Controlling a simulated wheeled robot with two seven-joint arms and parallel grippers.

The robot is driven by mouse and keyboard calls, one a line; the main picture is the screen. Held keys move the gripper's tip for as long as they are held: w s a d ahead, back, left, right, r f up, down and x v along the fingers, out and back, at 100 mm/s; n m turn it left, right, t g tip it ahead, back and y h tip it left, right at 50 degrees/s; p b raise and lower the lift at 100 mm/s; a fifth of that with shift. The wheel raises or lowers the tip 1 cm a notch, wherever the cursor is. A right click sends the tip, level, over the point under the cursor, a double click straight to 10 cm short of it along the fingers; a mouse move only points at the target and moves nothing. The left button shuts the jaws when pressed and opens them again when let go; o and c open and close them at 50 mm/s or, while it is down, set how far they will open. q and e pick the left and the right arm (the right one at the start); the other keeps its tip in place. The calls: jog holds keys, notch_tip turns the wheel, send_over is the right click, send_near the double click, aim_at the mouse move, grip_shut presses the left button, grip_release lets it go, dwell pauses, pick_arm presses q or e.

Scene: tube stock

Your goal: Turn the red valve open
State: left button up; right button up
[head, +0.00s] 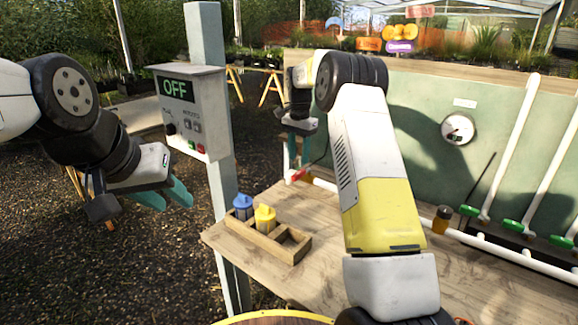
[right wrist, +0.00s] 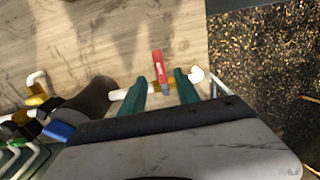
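The red valve handle (right wrist: 159,66) is between and just beyond the fingertips of my right gripper (right wrist: 160,80) in the right wrist view. It points across a white pipe (right wrist: 118,95), over a brass-yellow valve body (right wrist: 174,85). The gripper's teal fingers are apart, one on each side of the handle, with a gap to each. In the head view, the red handle (head: 299,174) shows small at the bench's far left corner, below my right wrist. My left gripper (head: 166,196) hangs empty with its teal fingers apart, left of the post.
A control box (head: 190,110) reading OFF is on a post beside my left gripper. A wooden tray (head: 285,250) with blue and yellow bottles stands on the bench. White pipes with green valves (head: 515,226) and a gauge (head: 457,128) are at the right.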

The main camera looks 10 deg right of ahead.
aim_at(299, 172)
notch_tip(299, 172, down, 6)
jog(key=shift+f, duration=0.1)
grip_shut()
dwell(1.5)
